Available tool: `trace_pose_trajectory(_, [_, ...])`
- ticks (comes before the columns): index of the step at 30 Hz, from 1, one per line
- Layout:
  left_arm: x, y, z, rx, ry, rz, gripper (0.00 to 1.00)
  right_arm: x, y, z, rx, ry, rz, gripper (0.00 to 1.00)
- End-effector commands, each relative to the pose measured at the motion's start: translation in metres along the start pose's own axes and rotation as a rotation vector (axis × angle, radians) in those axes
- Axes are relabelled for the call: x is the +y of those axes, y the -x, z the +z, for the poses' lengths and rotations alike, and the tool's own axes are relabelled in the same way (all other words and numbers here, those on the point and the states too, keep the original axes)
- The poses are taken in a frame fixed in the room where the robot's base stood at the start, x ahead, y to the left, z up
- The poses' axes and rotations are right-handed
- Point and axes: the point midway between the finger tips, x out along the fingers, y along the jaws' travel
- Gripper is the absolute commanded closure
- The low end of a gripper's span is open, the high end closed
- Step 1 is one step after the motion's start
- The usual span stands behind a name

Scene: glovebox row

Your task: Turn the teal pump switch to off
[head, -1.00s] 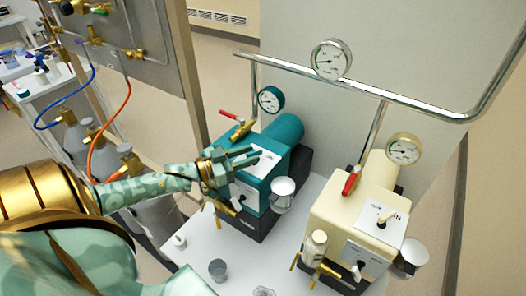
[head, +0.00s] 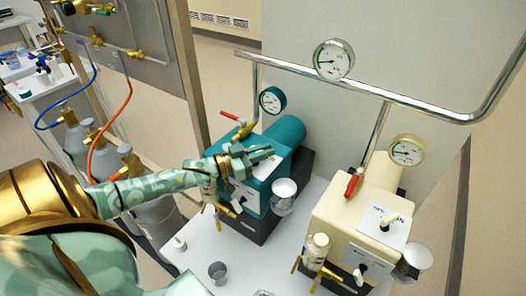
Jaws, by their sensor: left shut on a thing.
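The teal pump (head: 285,137) stands at the back of the white bench, with a dark base and a white switch label on its top. My left gripper (head: 264,154) is over that label and shut on the switch. The fingers hide the switch, so I cannot read which way it points. My right gripper is not in view.
A cream pump (head: 340,213) with its own switch (head: 390,222) stands to the right. A red-handled valve (head: 238,122) and a gauge (head: 272,99) rise behind the teal pump. A grey cup (head: 217,271) stands on the white bench (head: 200,248) in front.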

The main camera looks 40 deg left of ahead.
Motion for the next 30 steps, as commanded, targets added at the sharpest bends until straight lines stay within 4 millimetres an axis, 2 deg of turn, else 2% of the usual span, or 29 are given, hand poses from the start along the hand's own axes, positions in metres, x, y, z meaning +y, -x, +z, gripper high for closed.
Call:
trace_pose_trajectory(8, [-0.001, 0.0, -0.006, 0.003, 0.006, -0.098, 1.0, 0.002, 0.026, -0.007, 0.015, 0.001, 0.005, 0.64])
trace_pose_trajectory(18, [-0.007, 0.001, -0.004, 0.002, 0.008, -0.33, 1.0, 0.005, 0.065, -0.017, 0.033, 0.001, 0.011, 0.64])
trace_pose_trajectory(30, [-0.011, 0.003, 0.0, 0.0, 0.004, -0.501, 1.0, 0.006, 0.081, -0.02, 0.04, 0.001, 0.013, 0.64])
